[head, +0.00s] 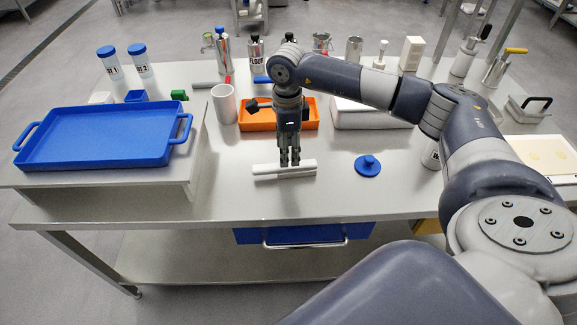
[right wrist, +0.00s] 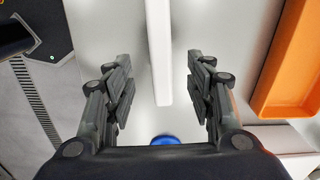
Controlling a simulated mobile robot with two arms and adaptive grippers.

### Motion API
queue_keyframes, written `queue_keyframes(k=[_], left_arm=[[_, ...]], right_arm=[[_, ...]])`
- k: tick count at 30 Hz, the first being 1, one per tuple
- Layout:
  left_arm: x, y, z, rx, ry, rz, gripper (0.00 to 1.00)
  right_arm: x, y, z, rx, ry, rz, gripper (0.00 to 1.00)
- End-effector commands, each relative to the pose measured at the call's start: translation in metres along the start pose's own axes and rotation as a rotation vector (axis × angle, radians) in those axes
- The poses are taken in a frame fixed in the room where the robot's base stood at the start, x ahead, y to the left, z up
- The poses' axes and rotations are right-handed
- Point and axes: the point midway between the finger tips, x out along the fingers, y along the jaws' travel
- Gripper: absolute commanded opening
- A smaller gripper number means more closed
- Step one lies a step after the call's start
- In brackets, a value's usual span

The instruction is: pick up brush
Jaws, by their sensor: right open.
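A long white bar-shaped piece, likely the brush (head: 270,171), lies on the steel table near its front edge. No bristles can be made out. My right gripper (head: 290,163) points down over it in the head view. In the right wrist view, the white piece (right wrist: 159,50) runs between the two spread fingers of my right gripper (right wrist: 160,78), with a gap on both sides. The gripper is open and holds nothing. The left gripper is not in view.
An orange tray (head: 257,127) stands just behind, also seen in the right wrist view (right wrist: 292,75). A blue knobbed disc (head: 368,166) lies to the right. A white cup (head: 224,104) and blue tray (head: 95,138) are left. The table around the white piece is bare.

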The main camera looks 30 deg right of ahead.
Motion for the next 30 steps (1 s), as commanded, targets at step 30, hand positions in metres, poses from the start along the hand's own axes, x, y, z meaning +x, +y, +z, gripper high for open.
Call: queue_keyframes(k=[30], left_arm=[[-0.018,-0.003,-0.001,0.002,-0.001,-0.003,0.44]], right_arm=[[0.069,-0.001,0.000,0.000,-0.005,0.000,0.14]])
